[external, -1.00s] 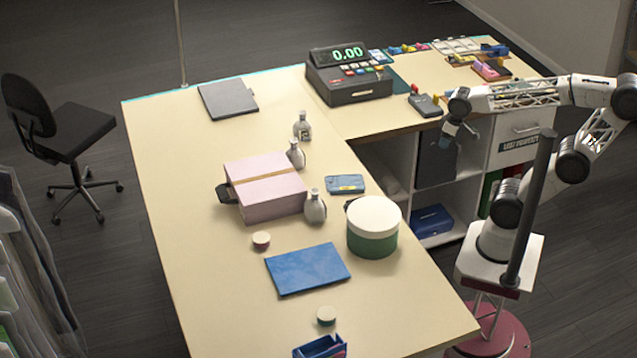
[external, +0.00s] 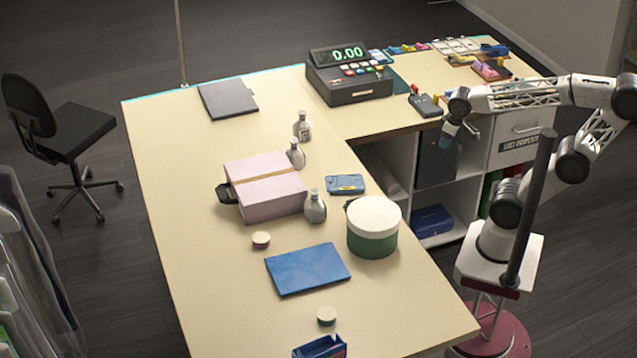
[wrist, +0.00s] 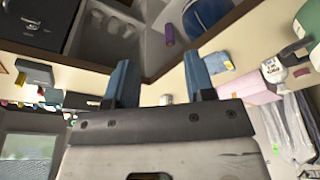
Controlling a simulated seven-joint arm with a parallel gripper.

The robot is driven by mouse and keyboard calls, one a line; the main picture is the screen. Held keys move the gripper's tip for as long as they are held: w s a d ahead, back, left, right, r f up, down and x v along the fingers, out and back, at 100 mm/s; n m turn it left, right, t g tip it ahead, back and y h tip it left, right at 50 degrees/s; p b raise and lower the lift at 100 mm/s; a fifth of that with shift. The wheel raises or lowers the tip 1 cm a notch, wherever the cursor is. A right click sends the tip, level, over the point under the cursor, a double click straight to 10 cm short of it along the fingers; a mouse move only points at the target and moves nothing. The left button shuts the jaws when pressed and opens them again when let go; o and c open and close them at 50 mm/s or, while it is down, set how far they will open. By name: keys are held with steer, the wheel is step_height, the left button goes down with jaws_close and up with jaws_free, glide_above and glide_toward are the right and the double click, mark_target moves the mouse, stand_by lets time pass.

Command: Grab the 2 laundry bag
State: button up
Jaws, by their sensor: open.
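I cannot make out anything that is clearly a laundry bag. Clear-covered garments (external: 30,270) hang at the left edge of the external view; they also show at the right of the wrist view (wrist: 287,125). A pink box-like bag (external: 266,188) with a black handle lies mid-table. A flat blue packet (external: 308,269) lies nearer the front. My gripper (external: 457,132) is raised at the table's right side, by the shelf unit, far from these. In the wrist view its two blue-grey fingers (wrist: 161,82) stand apart with nothing between them.
Several grey bottles (external: 315,206), a green-and-white tub (external: 373,227) and a small blue pouch (external: 345,184) crowd the table's middle. A cash register (external: 349,78) stands at the back. Below the tabletop is a shelf unit (external: 398,150). The table's left side is mostly clear.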

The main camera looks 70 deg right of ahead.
steer(key=shift+o, duration=0.4)
steer(key=m+g+y, duration=0.2)
steer(key=m+y, duration=1.2)
steer(key=m, duration=0.4)
glide_above(319, 198)
steer(key=d, duration=0.2)
step_height(319, 198, down, 8)
steer(key=shift+r, duration=0.25)
steer(key=shift+x, duration=1.2)
steer(key=shift+a+f, duration=0.1)
